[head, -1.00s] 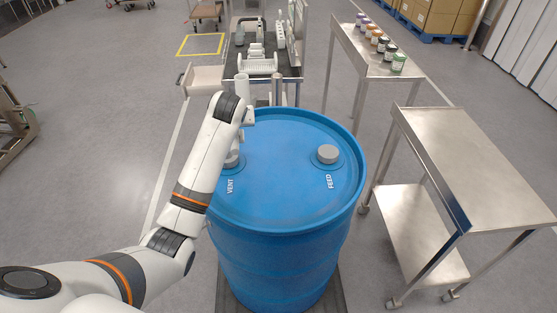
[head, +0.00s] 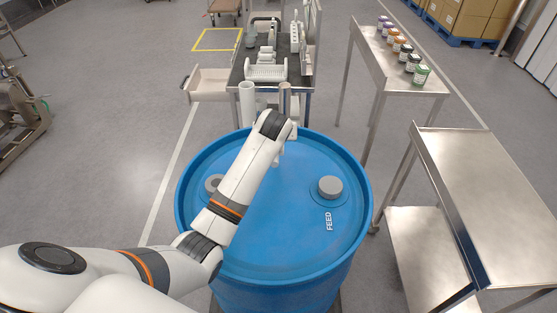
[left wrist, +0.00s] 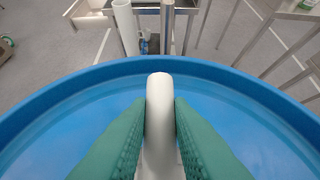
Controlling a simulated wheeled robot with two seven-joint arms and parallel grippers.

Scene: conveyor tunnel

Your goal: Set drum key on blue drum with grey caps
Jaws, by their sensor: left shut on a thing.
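The blue drum (head: 305,250) stands upright in front of me. Two grey caps sit on its top: the right cap (head: 330,187) is beside the word FEED, and the left cap (head: 213,183) is partly hidden by my left arm. My left gripper (left wrist: 160,115) is over the far part of the drum top, with green fingers shut on a white rounded piece (left wrist: 160,88), which appears to be the drum key. In the head view the wrist mostly hides it. I cannot tell whether it touches the drum top. My right gripper is not in view.
A dark-topped bench (head: 268,85) with white racks, tubes and an open drawer (head: 207,84) stands behind the drum. A steel table (head: 398,62) with several small jars stands at the back right. An empty steel cart (head: 490,180) is at the right.

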